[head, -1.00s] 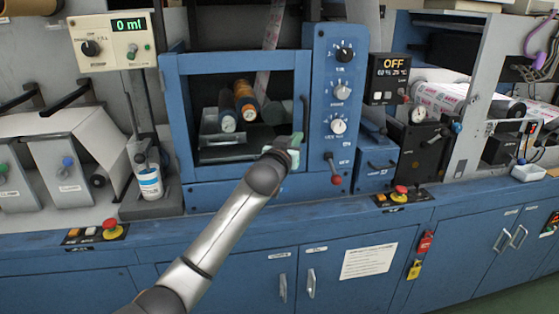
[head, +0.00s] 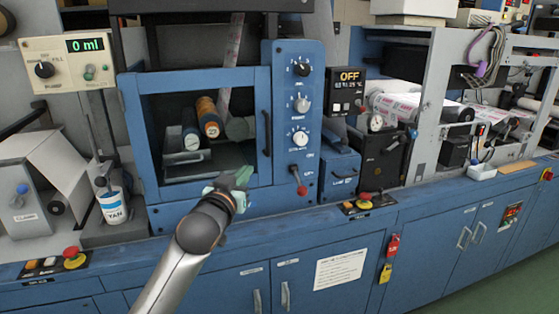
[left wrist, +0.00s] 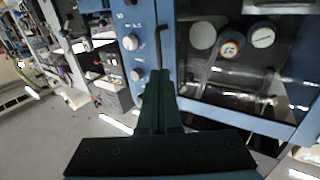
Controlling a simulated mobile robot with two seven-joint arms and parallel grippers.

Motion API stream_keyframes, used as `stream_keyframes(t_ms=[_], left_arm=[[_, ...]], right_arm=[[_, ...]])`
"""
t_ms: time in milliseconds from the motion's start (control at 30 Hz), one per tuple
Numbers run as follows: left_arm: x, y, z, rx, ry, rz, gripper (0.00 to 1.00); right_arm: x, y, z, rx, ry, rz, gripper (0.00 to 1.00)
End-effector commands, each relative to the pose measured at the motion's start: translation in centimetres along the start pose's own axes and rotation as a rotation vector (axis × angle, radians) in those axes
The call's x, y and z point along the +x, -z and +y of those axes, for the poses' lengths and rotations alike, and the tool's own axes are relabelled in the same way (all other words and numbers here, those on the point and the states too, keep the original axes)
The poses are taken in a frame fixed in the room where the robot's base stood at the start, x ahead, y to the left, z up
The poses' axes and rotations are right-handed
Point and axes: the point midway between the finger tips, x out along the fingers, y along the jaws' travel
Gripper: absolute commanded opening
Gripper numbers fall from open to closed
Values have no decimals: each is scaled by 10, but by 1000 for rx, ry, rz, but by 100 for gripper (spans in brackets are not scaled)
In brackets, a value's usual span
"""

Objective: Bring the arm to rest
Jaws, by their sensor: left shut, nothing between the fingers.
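My left gripper (head: 234,180) is in front of the lower right part of the blue-framed cabinet (head: 262,130), near its bottom edge. In the left wrist view its dark green fingers (left wrist: 160,100) lie together, shut and empty. Behind them that view shows the cabinet window and its black handle (left wrist: 157,45). In the head view the grey arm comes up from the bottom edge to the gripper. I cannot tell whether the gripper touches the cabinet front; a gap seems to show. My right gripper is not in view.
A lever with a red knob (head: 301,189) stands just right of the gripper. Red stop buttons (head: 365,201) sit on the blue ledge (head: 290,215). A white cup (head: 113,207) stands at left, under the dispenser. The room before the lower doors looks clear.

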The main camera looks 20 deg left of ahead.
Motion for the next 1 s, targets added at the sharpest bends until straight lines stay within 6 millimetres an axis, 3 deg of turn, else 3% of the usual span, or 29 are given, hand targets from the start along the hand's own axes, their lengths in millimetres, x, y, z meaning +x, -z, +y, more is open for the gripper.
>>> stream_keyframes(t_ms=[67,167,267,367,500,567,700,833,1000], left_arm=[[-1,-3,0,1,-1,-5,0],[-4,-24,4,6,-12,-37,0],[-16,-70,12,18,-38,-106,0],[-40,-133,23,30,-75,-201,0],[-90,-217,37,42,-127,-332,0],[-116,-250,42,45,-147,-387,0],[-185,-316,53,45,-186,-511,0],[-252,-360,60,41,-213,-613,0],[-316,-390,66,36,-233,-701,0]], right_arm=[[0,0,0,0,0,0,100],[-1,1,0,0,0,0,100],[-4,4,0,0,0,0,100],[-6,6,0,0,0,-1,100],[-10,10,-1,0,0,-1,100],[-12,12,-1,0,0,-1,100],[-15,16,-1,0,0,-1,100],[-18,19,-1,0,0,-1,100],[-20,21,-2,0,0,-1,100]])
